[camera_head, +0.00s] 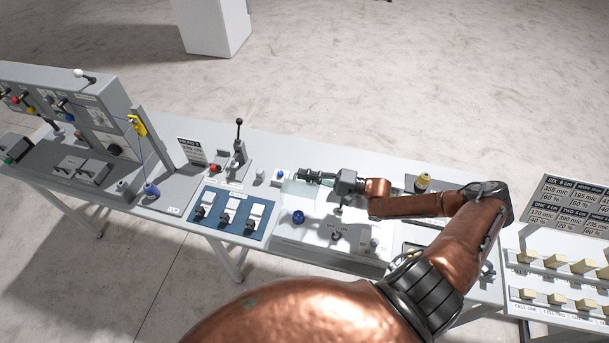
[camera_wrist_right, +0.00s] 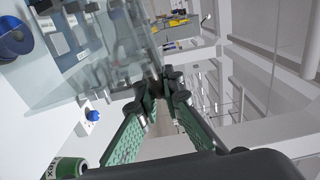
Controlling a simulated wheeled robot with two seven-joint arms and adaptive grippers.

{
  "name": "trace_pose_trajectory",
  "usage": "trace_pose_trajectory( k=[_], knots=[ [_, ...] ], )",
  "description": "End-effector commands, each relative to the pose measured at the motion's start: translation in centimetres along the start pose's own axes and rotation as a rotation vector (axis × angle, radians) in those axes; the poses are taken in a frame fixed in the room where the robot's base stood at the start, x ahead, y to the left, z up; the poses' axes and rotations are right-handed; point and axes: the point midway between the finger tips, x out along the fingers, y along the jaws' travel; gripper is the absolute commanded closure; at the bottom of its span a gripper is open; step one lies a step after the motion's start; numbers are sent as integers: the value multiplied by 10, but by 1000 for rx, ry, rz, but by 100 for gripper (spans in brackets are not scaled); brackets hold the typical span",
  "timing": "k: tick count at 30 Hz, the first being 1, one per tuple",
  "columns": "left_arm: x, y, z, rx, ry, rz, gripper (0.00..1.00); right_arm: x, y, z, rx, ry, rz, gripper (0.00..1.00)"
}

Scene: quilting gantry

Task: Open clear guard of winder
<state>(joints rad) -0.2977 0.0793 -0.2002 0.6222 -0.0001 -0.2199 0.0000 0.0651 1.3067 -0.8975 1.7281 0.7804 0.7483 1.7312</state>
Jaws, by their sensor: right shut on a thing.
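The winder (camera_head: 325,235) is a pale, low unit at the middle of the bench, with a blue round part (camera_head: 298,217) on its top. Its clear guard (camera_head: 299,188) is a see-through panel at the back left of the winder. The exact contact is hard to see. My left gripper is out of view.
A blue button (camera_head: 280,174) on a white box stands just left of the gripper. A blue switch panel (camera_head: 230,211) and an upright black-knobbed lever (camera_head: 239,135) lie further left. A yellow-and-dark spool (camera_head: 423,182) stands behind my right forearm. Open floor lies behind the bench.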

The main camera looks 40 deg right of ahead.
Motion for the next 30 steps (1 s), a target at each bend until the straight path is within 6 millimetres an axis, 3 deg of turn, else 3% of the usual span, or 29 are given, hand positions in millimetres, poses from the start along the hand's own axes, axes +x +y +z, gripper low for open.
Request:
trace_pose_trajectory(
  k=[1,2,9,19,23,30],
  knots=[
    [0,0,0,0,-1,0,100,-1,2,-1,0,2,4,100],
    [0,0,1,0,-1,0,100,-1,2,0,0,2,4,91],
    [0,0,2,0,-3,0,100,0,1,0,0,-1,2,75],
    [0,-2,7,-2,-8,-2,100,-4,1,0,0,0,2,75],
    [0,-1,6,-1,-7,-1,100,-21,2,0,0,1,5,75],
    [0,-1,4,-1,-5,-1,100,-71,2,0,-1,0,6,75]
  ],
)
